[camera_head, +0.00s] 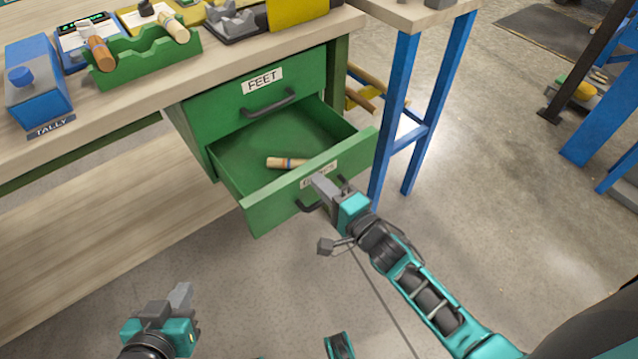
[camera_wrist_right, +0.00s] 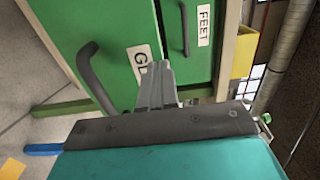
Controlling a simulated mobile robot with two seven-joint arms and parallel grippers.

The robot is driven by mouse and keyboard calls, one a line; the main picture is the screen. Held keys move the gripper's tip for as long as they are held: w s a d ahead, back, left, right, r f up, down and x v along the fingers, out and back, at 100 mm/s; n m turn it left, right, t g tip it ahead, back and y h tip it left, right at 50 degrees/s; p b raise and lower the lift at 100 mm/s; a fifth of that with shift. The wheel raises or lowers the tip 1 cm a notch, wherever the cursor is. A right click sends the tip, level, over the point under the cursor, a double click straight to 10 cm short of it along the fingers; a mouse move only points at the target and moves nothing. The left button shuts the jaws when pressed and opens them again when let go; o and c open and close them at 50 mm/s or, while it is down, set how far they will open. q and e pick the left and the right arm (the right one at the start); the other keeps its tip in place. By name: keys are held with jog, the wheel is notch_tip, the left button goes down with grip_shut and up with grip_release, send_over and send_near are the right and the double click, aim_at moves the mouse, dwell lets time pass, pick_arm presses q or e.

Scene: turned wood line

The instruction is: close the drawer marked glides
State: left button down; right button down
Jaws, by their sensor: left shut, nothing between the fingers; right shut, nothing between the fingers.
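The green drawer marked glides (camera_head: 270,207) stands open under the drawer marked FEET (camera_head: 262,92), which is shut. Its label is partly hidden by my right gripper (camera_head: 322,184). A turned wooden piece (camera_head: 287,162) lies inside the open drawer. My right gripper is shut and empty, its fingertips at the drawer's front beside the dark handle (camera_head: 310,207). In the right wrist view the shut fingers (camera_wrist_right: 158,80) overlap the label on the drawer front (camera_wrist_right: 115,40); I cannot tell whether they touch. My left gripper (camera_head: 180,298) is shut and empty, low at the left, away from the drawer.
The workbench (camera_head: 215,65) above holds a green rack (camera_head: 145,60), a blue TALLY box (camera_head: 38,85) and a yellow bin (camera_head: 295,12). A blue-legged table (camera_head: 395,95) stands close right of the drawer. The floor in front is clear.

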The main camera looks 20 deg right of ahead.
jog(key=shift+w+a, duration=0.25)
jog(key=shift+w, duration=0.35)
jog(key=shift+w, duration=0.25)
jog(key=b+x, duration=0.5)
jog(key=x, duration=1.1)
jog(key=shift+f+b, duration=0.1)
jog(key=shift+b, duration=0.3)
jog(key=shift+a, duration=0.1)
